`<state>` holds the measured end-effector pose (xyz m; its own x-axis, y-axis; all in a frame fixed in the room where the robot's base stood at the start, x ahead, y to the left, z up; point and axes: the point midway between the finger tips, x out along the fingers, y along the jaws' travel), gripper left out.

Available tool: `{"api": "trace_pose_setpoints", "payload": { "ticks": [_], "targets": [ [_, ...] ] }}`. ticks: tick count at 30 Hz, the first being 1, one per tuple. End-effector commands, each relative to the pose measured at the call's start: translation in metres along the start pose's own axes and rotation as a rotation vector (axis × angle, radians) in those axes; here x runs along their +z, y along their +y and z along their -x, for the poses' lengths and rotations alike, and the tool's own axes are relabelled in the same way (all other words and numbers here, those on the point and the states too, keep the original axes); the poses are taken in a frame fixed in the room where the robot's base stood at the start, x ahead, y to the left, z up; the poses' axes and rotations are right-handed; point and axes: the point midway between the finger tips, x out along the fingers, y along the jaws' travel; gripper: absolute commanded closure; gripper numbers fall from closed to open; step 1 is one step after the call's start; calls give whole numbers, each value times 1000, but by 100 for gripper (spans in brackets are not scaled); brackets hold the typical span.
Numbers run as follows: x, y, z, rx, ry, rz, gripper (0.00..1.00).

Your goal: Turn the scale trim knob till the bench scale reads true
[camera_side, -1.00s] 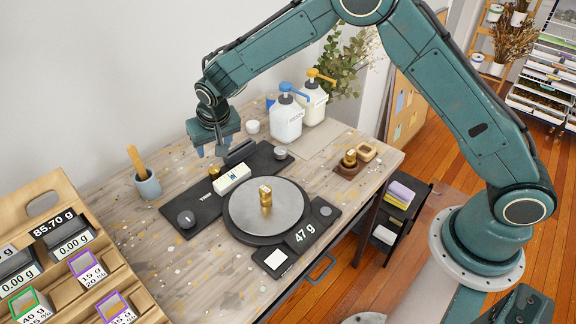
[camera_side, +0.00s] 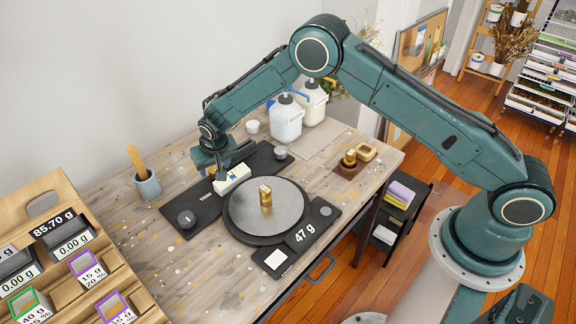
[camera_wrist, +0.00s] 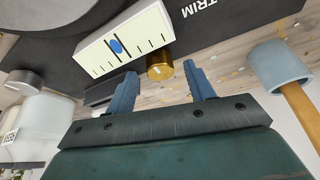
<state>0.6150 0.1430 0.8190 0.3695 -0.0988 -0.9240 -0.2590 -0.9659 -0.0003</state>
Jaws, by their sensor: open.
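The bench scale has a round grey pan (camera_side: 240,212) with a brass weight (camera_side: 265,198) upright on it. Its display (camera_side: 304,233) reads 47 g. Behind it lies a black panel (camera_side: 205,205) marked TRIM. A white gauge (camera_wrist: 120,42) on the panel has tick marks and a blue dot near its thick black line. A brass knob (camera_wrist: 160,68) with a pale mark sits beside the gauge. My gripper (camera_wrist: 162,85) is open, its blue fingers on either side of the knob; I cannot tell whether they touch it. The side view shows my gripper (camera_side: 216,172) low over the panel.
A cup with a wooden handle (camera_side: 148,186) stands left, pump bottles (camera_side: 286,120) behind. A brass weight (camera_side: 349,158) stands at right.

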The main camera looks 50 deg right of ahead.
Motion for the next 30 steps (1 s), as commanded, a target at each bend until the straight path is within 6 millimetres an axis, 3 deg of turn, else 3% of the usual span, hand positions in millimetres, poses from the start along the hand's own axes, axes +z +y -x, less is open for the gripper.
{"api": "trace_pose_setpoints", "payload": {
  "ticks": [6,17,18,25,30],
  "targets": [
    [0,0,-16,0,-1,0,47],
    [0,0,-19,0,0,0,47],
    [0,0,-19,0,0,0,48],
    [0,0,-18,0,0,0,91],
    [0,0,-18,-1,0,3,91]
  ]
}}
